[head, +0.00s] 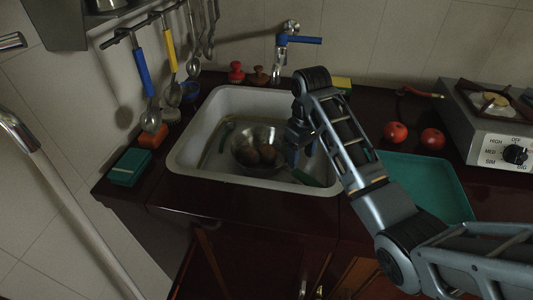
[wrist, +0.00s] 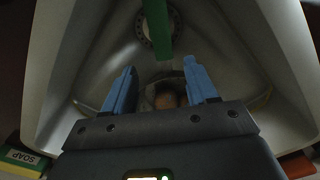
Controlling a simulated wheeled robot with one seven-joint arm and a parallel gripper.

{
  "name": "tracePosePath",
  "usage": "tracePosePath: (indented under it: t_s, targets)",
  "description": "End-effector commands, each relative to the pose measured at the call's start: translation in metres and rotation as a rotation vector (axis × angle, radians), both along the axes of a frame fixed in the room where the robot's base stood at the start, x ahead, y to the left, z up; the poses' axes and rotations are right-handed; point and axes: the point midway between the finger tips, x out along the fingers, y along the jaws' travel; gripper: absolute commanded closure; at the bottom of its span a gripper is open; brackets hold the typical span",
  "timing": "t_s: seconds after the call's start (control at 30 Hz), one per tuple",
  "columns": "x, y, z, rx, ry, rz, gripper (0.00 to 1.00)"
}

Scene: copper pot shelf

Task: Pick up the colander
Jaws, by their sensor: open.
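The colander (head: 257,133) looks like a shiny metal bowl inside the white sink, with brown round items (head: 266,153) in it. My gripper (head: 293,153) is over the sink at the colander's right side in the head view. In the wrist view my gripper (wrist: 160,78) is open, its two blue fingers apart. A brown round item (wrist: 165,100) shows between the fingers. The gripper body hides most of the colander there, and I cannot tell whether a finger touches its rim.
The sink (head: 190,145) has raised walls around the colander. Green long objects (head: 306,177) lie in it. The faucet (head: 284,45) stands behind. A teal tray (head: 425,180), tomatoes (head: 396,132) and a stove (head: 500,125) are on the right. Utensils (head: 143,75) hang at left.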

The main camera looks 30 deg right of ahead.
Motion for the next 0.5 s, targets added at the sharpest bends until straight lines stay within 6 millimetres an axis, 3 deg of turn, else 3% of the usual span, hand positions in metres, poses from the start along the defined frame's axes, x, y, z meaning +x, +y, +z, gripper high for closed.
tracePosePath:
  t_s: [0.5]
  targets:
    - [-0.005,0.005,-0.057,0.002,0.011,-0.002,0.43]
